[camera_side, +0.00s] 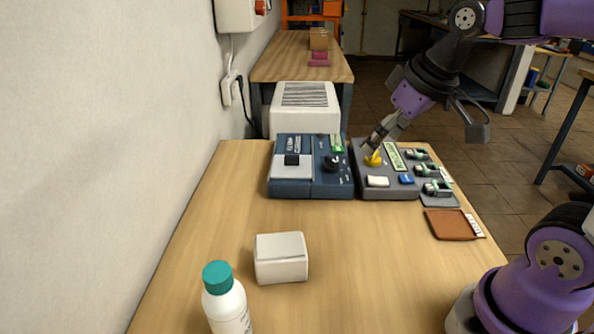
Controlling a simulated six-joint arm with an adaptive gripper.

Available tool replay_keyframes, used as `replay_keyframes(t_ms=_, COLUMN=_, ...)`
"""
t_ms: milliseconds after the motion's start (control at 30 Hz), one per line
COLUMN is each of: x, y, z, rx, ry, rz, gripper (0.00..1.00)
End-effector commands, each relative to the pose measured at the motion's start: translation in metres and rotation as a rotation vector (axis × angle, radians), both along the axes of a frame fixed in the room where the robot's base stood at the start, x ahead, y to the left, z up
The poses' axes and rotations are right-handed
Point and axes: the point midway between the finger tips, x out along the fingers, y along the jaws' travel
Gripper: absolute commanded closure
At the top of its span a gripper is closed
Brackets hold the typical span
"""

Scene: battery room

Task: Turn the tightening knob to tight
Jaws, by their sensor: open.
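A yellow knob (373,159) sits on the grey control box (372,192), near its back left corner. A black knob (332,163) sits on the blue control box (312,192) to its left. I cannot tell from the labels which one is the tightening knob. My gripper (425,139) is open above the back of the grey box, its fingers spread wide. Its left fingertip is close to the yellow knob. I cannot tell whether they touch. Nothing shows between the fingers.
A white vented box (304,118) stands behind the blue box. A white block (281,258) and a teal-capped bottle (228,302) stand at the front left. The middle of the wooden table (350,270) is clear. A wall bounds the left.

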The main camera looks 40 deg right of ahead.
Motion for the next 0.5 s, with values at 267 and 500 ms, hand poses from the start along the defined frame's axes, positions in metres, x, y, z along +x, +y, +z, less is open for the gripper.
replay_keyframes(t_ms=267, x=0.073, y=-0.123, z=-0.018, rx=0.006, ry=0.057, rz=0.097, gripper=0.21)
replay_keyframes(t_ms=500, x=0.078, y=-0.192, z=-0.045, rx=0.011, ry=0.054, rz=0.157, gripper=0.21)
